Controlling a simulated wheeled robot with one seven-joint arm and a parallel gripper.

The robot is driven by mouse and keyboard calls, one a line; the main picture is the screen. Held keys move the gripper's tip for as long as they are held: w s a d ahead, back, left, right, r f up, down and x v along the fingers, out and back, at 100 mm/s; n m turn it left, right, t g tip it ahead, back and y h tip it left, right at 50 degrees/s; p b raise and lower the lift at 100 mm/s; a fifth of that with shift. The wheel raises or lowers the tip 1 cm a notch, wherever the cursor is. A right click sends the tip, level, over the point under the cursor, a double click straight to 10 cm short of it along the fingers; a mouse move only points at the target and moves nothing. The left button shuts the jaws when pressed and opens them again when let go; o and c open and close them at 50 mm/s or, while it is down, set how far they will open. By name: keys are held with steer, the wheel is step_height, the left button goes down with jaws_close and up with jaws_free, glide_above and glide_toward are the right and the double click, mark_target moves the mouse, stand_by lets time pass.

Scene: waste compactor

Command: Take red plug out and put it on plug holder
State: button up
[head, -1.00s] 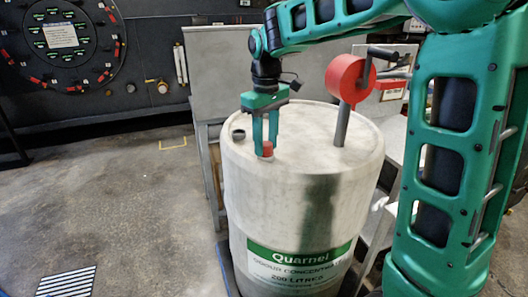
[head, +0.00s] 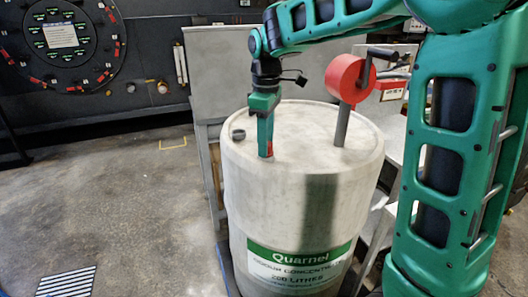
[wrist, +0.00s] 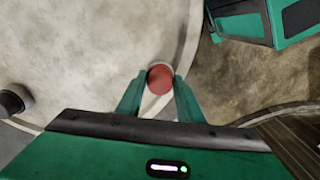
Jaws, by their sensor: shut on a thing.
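The red plug (wrist: 160,79) sits at the drum's top near its rim, between my fingertips in the wrist view. My gripper (wrist: 158,88) is shut on it, with one finger on each side. In the head view my gripper (head: 266,152) points straight down at the front left of the drum top and hides most of the plug. I cannot tell whether the plug is still seated in its hole. No plug holder can be made out with certainty.
The white drum (head: 300,205) stands upright. A dark cap (head: 238,134) is on its top left, and a red pump (head: 347,80) on a grey pipe rises at the right. A grey panel (head: 215,70) stands behind.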

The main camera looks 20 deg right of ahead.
steer(key=n, duration=0.5)
stand_by(0.3)
steer(key=n, duration=0.5)
stand_by(0.4)
steer(key=o, duration=1.2)
steer(key=shift+c, duration=0.2)
